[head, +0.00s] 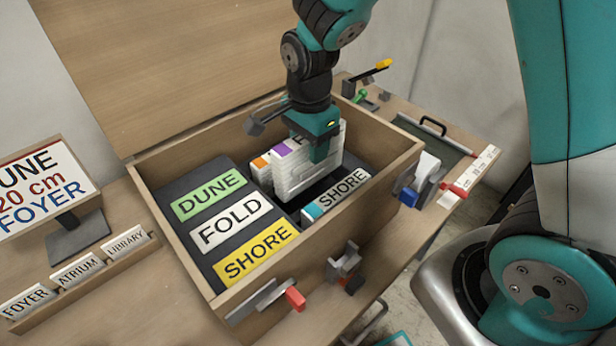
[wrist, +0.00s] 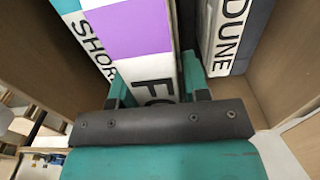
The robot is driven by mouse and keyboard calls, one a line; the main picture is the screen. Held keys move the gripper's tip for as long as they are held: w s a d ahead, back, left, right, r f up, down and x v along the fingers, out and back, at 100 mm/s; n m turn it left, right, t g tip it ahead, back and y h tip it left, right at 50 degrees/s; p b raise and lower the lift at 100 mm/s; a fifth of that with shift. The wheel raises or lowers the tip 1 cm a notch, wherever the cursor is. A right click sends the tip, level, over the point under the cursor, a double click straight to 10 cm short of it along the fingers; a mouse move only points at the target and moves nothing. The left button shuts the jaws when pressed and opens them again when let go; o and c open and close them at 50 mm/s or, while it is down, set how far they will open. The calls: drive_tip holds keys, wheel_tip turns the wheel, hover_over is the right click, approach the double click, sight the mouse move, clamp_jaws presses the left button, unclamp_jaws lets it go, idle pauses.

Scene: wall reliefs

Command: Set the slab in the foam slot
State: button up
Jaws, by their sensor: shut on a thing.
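My gripper (head: 316,135) is shut on a white relief slab (head: 308,176) with a purple patch and an F on its top edge; the wrist view also shows this edge (wrist: 145,35). The slab is upright, much of its relief face above the dark foam; its lower end is hard to make out. A slab with an orange patch (head: 261,163) stands just left of it. The SHORE slab (head: 338,194), with a teal patch, sits low nearer the crate's front wall. In the wrist view, the DUNE slab (wrist: 229,35) is right of the held one and SHORE (wrist: 88,35) left.
The wooden crate (head: 200,282) has an open lid (head: 150,70) behind. Labels DUNE, FOLD and SHORE lie on its left foam. A sign (head: 42,185) reads DUNE, 20 cm, FOYER. A rack (head: 85,285) holds FOYER, ATRIUM and LIBRARY cards. Latches (head: 345,262) line the crate's front.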

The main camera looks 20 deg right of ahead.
sight(309, 178)
wheel_tip(309, 178, down, 8)
drive_tip(key=shift+f, duration=0.2)
idle(0.3)
drive_tip(key=o, duration=1.2)
drive_tip(key=shift+f, duration=0.15)
wheel_tip(309, 178, up, 12)
drive_tip(key=shift+f, duration=0.15)
drive_tip(key=shift+s+a+r, duration=0.1)
drive_tip(key=shift+r, duration=0.2)
drive_tip(key=s+a+r+n+y, duration=0.1)
drive_tip(key=s+r+n, duration=0.2)
drive_tip(key=s+n, duration=0.3)
drive_tip(key=s+a+r+n+y, duration=0.1)
drive_tip(key=s+a+r+n, duration=0.1)
drive_tip(key=s+n, duration=0.4)
drive_tip(key=s+a+r+n+y, duration=0.1)
drive_tip(key=s+r+n+y, duration=0.1)
drive_tip(key=s+r+n, duration=0.3)
drive_tip(key=shift+s+a+n, duration=0.15)
drive_tip(key=shift+s+n, duration=0.2)
drive_tip(key=shift+n, duration=0.8)
drive_tip(key=shift+s+a+n, duration=0.1)
drive_tip(key=shift+s+n, duration=0.25)
drive_tip(key=shift+n, duration=0.8)
